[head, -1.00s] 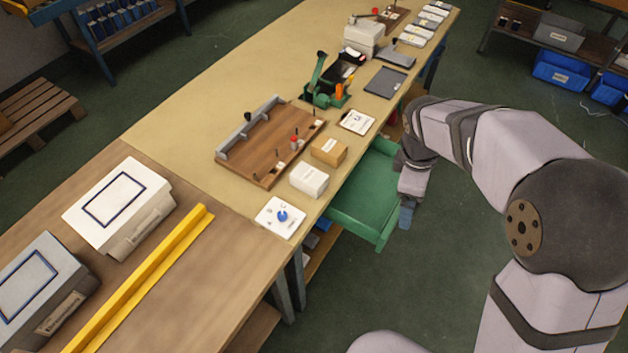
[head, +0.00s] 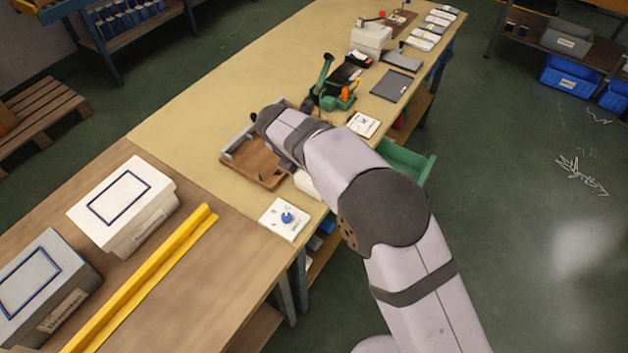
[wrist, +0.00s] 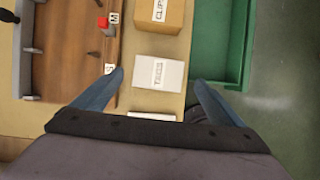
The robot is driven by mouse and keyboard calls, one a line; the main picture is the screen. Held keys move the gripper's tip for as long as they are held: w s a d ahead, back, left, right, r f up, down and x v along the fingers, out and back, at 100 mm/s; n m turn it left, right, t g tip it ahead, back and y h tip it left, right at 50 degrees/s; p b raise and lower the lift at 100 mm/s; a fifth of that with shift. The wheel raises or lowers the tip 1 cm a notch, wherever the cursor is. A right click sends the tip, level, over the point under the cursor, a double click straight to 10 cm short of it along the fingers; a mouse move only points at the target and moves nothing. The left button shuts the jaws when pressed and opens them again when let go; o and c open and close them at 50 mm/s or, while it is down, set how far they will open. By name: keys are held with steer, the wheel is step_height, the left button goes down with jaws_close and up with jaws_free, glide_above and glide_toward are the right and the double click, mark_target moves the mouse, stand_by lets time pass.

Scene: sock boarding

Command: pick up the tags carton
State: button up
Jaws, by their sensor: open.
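The tags carton (wrist: 158,72) is a small white box with a dark printed label, on the bench top in the wrist view. In the head view only part of the white carton (head: 306,186) shows beside my arm. My gripper (wrist: 160,78) is open and empty, with one blue finger on each side of the carton in the picture. The height of the fingers above it cannot be told. In the head view my arm hides the gripper.
A brown clips carton (wrist: 161,14) stands just beyond the tags carton. A wooden board (wrist: 80,50) with pegs and a red-topped piece lies to the left. A green drawer (wrist: 219,60) is open to the right. A white plate with a blue knob (head: 286,217) lies nearby.

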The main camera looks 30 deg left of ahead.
steer(key=shift+p+x, duration=0.95)
steer(key=shift+x, duration=1.85)
steer(key=shift+s+a, duration=0.1)
steer(key=c, duration=1.2)
steer(key=shift+c, duration=0.3)
steer(key=shift+r, duration=0.2)
